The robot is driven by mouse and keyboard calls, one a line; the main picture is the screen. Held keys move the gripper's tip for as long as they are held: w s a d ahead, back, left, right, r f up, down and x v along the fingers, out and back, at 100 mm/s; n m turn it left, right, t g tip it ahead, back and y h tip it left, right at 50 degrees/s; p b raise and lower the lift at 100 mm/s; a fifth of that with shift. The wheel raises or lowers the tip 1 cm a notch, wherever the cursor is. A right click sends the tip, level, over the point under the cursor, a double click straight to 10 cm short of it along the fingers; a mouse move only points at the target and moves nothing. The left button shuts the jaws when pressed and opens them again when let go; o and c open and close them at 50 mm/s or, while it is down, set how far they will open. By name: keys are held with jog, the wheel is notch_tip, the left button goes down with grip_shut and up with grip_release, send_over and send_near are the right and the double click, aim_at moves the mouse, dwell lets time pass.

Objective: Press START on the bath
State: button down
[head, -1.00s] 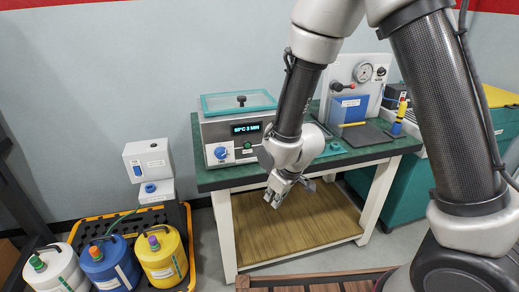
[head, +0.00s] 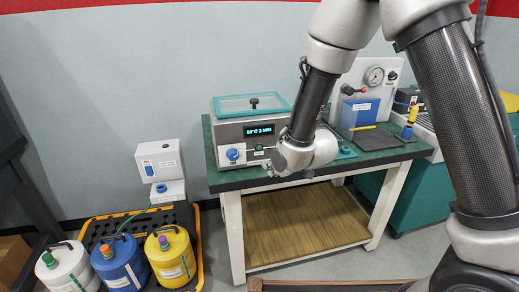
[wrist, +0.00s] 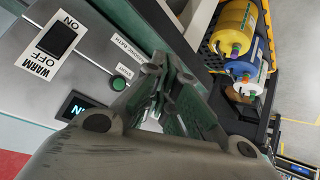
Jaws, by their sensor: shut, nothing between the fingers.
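The bath (head: 243,131) is a grey box with a teal lid on the green table top. Its lit display (head: 258,129) shows a temperature and minutes. A blue knob (head: 233,154) and a small green button (head: 259,148) are on its front. In the wrist view the green START button (wrist: 119,83) sits between a WARM rocker switch (wrist: 57,40) and my fingers. My gripper (head: 269,168) is shut and empty, in front of the bath's lower right front. In the wrist view its closed fingers (wrist: 163,90) lie right of the button, apparently apart from it.
A gauge panel (head: 373,85) and a blue block (head: 358,113) stand right of the bath on the table (head: 225,180).

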jog(key=w, duration=0.2)
jog(key=w+a, duration=0.1)
jog(key=w, duration=0.1)
jog(key=w+a, duration=0.1)
jog(key=w, duration=0.2)
jog(key=shift+w, duration=0.1)
jog(key=shift+w, duration=0.1)
dwell(1.3)
jog(key=shift+w+a, duration=0.1)
jog(key=shift+w, duration=0.2)
jog(key=shift+w+a, duration=0.15)
jog(key=shift+w, duration=0.2)
dwell(0.6)
jog(key=shift+s, duration=0.15)
jog(key=shift+s+d, duration=0.25)
jog(key=shift+s, duration=0.4)
jog(key=shift+s+d, duration=0.25)
jog(key=shift+s, duration=0.55)
jog(key=shift+s+d, duration=0.2)
jog(key=shift+s, duration=0.6)
jog(key=shift+s+d, duration=0.25)
jog(key=shift+s, duration=0.55)
